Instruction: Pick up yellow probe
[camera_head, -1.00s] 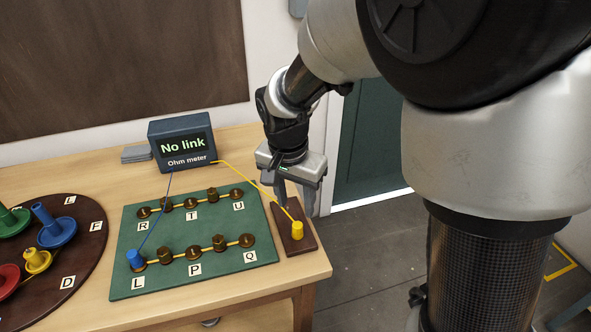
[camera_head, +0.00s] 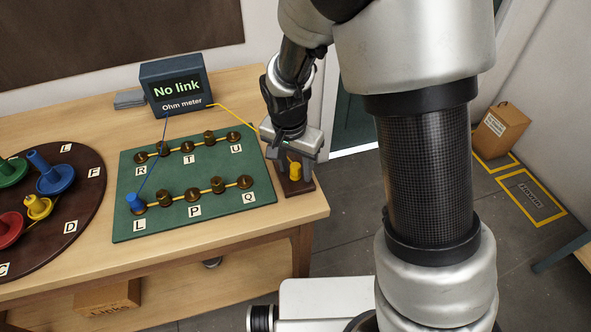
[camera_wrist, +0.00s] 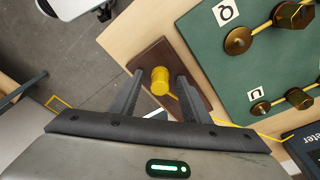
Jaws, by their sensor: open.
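The yellow probe (camera_head: 295,171) stands on a small dark brown block at the table's right edge, with a yellow wire running to the ohm meter. My gripper (camera_head: 289,166) is right above the block, its fingers reaching down around the probe. In the wrist view the yellow probe (camera_wrist: 160,80) lies between the two dark fingers of my gripper (camera_wrist: 158,82), with gaps on both sides. The fingers are open. The ohm meter (camera_head: 176,85) reads "No link". The blue probe (camera_head: 135,201) stands at the post marked L.
The green board (camera_head: 225,202) with several brass posts lies just left of the brown block (camera_head: 299,187). A round dark board (camera_head: 85,225) with coloured pegs is at the far left. The table (camera_head: 250,225) ends just right of the block.

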